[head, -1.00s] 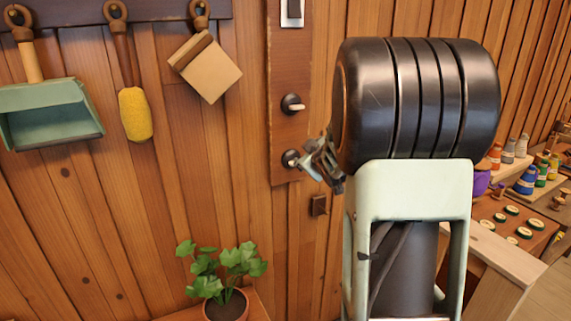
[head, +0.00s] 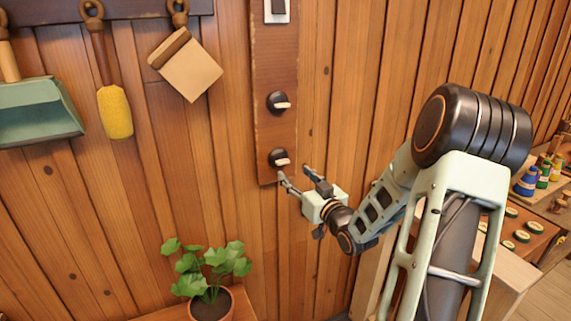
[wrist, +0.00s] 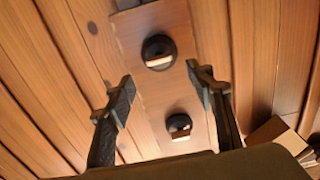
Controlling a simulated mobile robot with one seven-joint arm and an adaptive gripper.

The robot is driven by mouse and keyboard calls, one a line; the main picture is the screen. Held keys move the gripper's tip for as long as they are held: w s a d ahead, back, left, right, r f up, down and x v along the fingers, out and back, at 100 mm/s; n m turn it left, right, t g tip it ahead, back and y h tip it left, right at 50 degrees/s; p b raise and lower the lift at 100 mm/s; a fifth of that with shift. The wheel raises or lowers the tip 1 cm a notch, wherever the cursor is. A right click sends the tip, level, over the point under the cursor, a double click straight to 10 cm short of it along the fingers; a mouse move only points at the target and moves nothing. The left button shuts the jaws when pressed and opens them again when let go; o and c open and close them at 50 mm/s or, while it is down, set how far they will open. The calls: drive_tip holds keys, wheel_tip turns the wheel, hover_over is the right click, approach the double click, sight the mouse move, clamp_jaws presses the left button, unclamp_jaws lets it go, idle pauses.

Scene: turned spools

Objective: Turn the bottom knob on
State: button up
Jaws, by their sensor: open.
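The bottom knob (head: 277,158) is a round black knob with a pale bar, low on a brown wooden wall panel (head: 264,135). Its bar lies roughly level, toward the right. My gripper (head: 294,173) is open and empty, just below and right of this knob, fingers toward the panel. In the wrist view my fingertips (wrist: 160,74) stand apart on either side of the panel. Whether a finger touches the knob cannot be told.
A potted plant (head: 208,280) stands below left. Tools, including a yellow brush (head: 115,112), hang at left. A bench with spools (head: 527,182) is at right.

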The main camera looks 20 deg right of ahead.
sight(284, 164)
drive_tip(key=w+p, duration=0.1)
drive_tip(key=w, duration=0.7)
drive_tip(key=shift+a, duration=0.1)
drive_tip(key=c, duration=1.2)
drive_tip(key=shift+o, duration=0.2)
